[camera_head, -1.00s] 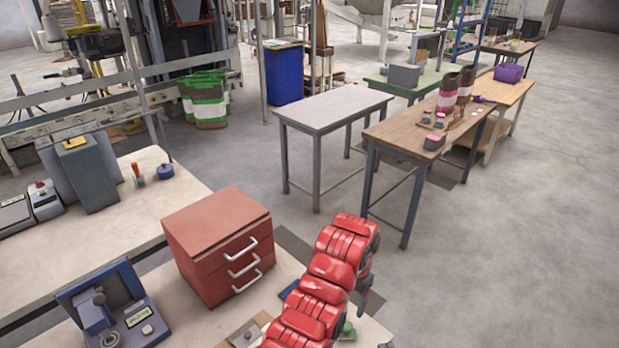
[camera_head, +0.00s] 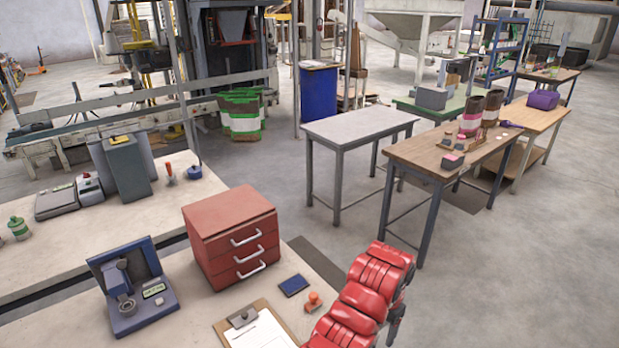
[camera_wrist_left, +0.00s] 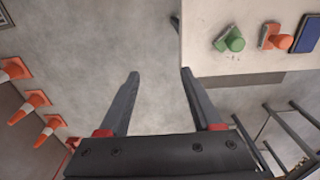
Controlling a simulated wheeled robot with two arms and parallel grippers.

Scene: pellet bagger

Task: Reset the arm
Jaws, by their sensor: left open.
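My left arm's red links rise from the bottom edge of the head view, right of the clipboard. Its dark gripper (camera_head: 396,322) shows only partly there, beyond the bench's right edge. In the left wrist view my left gripper (camera_wrist_left: 160,74) has its two dark fingers wide apart, with only grey floor between them. It is empty. A green-knobbed item (camera_wrist_left: 231,40) and an orange-knobbed item (camera_wrist_left: 276,39) sit on the bench corner, apart from the fingers. My right gripper is in neither view.
The near bench holds a red drawer cabinet (camera_head: 233,240), a blue gauge stand (camera_head: 130,292), a clipboard (camera_head: 258,329) and a blue pad (camera_head: 293,285). A grey table (camera_head: 360,125) and a wooden table (camera_head: 430,150) stand beyond.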

